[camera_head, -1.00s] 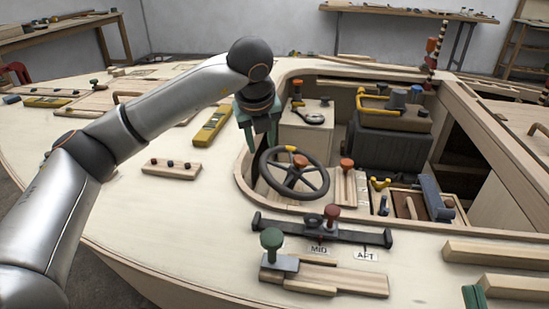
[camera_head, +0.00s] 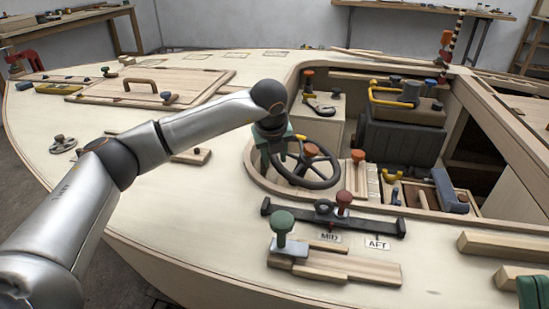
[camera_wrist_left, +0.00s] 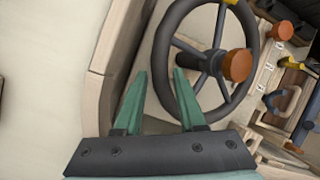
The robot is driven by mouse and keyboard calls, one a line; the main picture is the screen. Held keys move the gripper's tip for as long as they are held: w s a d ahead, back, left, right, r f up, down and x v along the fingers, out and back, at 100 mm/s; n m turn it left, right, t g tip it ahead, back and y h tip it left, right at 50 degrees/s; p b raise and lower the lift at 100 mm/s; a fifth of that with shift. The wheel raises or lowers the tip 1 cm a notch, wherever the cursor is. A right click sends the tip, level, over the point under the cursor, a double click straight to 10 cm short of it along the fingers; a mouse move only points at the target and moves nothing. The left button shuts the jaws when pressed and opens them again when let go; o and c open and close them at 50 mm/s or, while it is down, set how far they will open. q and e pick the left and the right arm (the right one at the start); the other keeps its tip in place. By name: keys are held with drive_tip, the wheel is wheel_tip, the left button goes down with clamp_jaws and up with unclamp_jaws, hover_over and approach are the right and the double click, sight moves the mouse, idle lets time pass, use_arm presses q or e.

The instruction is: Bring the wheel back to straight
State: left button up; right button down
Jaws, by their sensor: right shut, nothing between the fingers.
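The dark steering wheel (camera_head: 335,178) has three visible spokes, an orange-red knob (camera_head: 311,150) at its hub and a yellow mark (camera_head: 300,137) on the far side of its rim. My left gripper (camera_head: 270,158) is at the left side of the rim. In the left wrist view its green fingers (camera_wrist_left: 160,72) are spread, and the wheel's rim (camera_wrist_left: 167,40) passes between and beneath them. I cannot tell whether they touch it. The yellow mark (camera_wrist_left: 231,2) is at that view's top edge. My right gripper (camera_head: 537,290) shows only partly, at the lower right corner, shut.
A black bar with a red knob (camera_head: 343,198) and MID and AFT labels lies in front of the wheel. A green-knobbed lever (camera_head: 283,225) stands nearer. The cockpit rim (camera_head: 250,180) runs close left of the wheel.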

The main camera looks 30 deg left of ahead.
use_arm(q)
clamp_jaws()
idle(1.4)
